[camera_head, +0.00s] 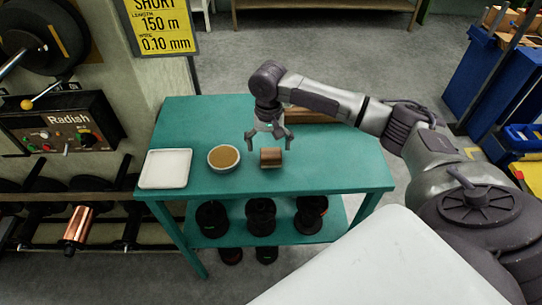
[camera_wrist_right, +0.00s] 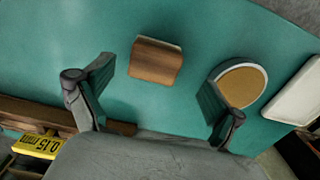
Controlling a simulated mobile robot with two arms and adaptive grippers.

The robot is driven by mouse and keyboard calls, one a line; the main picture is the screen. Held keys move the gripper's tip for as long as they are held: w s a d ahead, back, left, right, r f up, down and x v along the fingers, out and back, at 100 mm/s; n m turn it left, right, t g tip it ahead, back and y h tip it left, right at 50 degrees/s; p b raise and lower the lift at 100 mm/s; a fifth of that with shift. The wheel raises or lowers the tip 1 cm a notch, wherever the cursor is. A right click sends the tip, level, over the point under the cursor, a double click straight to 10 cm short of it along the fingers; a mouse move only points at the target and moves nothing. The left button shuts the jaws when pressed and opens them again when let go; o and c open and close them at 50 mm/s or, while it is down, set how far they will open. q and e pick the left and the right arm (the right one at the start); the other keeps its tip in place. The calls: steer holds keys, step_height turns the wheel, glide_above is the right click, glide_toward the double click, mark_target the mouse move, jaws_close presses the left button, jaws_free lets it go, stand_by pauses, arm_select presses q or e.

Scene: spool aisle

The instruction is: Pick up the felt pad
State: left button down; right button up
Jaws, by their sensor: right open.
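A small brown wooden block with a thin pale layer along one side, which looks like the felt pad (camera_head: 271,158), lies on the teal table (camera_head: 335,176). It also shows in the right wrist view (camera_wrist_right: 156,62), beyond and between the fingers. My right gripper (camera_head: 269,140) is open and empty, pointing down above the table, just behind and above the block and apart from it. In the wrist view the fingers (camera_wrist_right: 157,83) are spread wide, one overlapping the round dish. My left gripper is not in view.
Left of the block stand a round white-rimmed dish (camera_head: 223,158) with a tan filling and a flat white tray (camera_head: 165,169). A wooden piece (camera_head: 310,115) lies at the table's back, behind my arm. Dark spools (camera_head: 261,217) stand on the lower shelf. The table's right side is clear.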

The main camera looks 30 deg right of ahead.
mark_target(271, 152)
steer(key=f, duration=0.2)
steer(key=f+p, duration=0.1)
steer(key=shift+s+d+f, duration=0.1)
steer(key=shift+d+f, duration=0.25)
steer(key=shift+f, duration=0.6)
steer(key=c, duration=1.2)
steer(key=shift+c, duration=0.2)
steer(key=shift+r, duration=0.1)
steer(key=shift+r, duration=0.5)
step_height(271, 152, up, 3)
steer(key=shift+f+b, duration=0.15)
steer(key=shift+b, duration=0.4)
steer(key=s+a+r+b, duration=0.1)
steer(key=s+r, duration=0.6)
steer(key=s, duration=0.4)
steer(key=shift+s+a+r, duration=0.15)
steer(key=shift+s+a, duration=0.05)
steer(key=shift+s, duration=0.05)
